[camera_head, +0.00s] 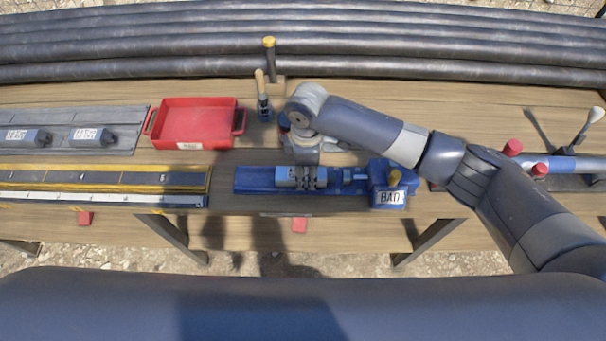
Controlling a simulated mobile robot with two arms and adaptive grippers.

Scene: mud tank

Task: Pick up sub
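A short grey-blue cylinder (287,177), which looks like the sub, lies level on a long blue stand (250,182) at the middle of the table. Dark parts show at the cylinder's middle; I cannot tell whether they are its own or my fingertips. My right arm reaches in from the right and bends down behind the stand. My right gripper (304,148) is at or just above the cylinder. Its fingers are not clear, so I cannot tell whether it is open or touching. Two more grey cylinders with white labels (90,136) (24,137) lie on a grey tray at left. My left gripper is out of view.
A red tray (197,120) stands behind and left of the stand. A blue box labelled "BAD" (390,196) is at the stand's right end. A yellow-edged rack (100,181) lies at front left. Upright handles (269,60) stand behind. Long dark pipes (200,45) line the back.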

